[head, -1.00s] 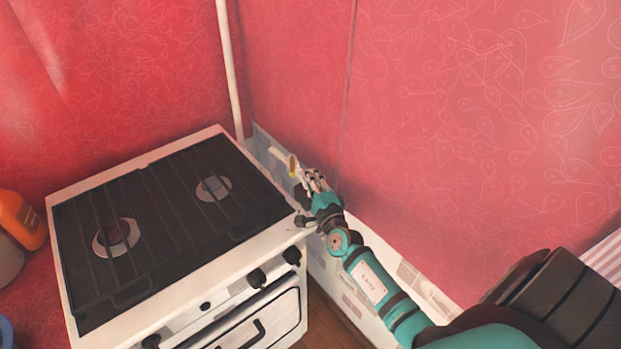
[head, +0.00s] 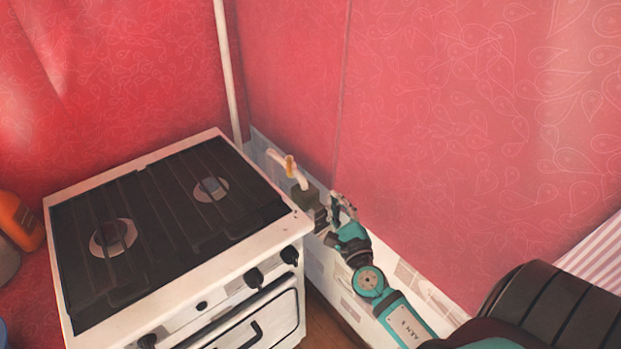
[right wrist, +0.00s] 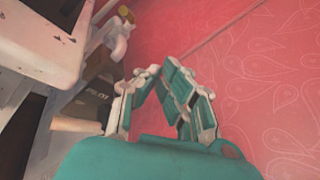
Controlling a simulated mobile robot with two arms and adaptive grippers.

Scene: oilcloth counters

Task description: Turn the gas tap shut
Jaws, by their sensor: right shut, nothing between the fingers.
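The gas tap's yellow-orange handle (head: 290,165) sits on a white pipe (head: 275,156) behind the stove's right rear corner, against the pink wall. The handle looks upright in the head view, at an angle to the pipe; its exact turn is too small to tell. In the right wrist view the handle (right wrist: 124,12) is at the top, left of the fingers. My right gripper (head: 341,206) is right of and nearer than the tap, clear of it. Its fingers (right wrist: 163,72) are closed together and empty. My left gripper is not in view.
A white stove (head: 240,272) with a dark hob stands left of my right arm. A dark green box (head: 305,194) sits below the tap, beside the stove corner. The wall lies close on the right. An orange container (head: 18,220) is at the far left.

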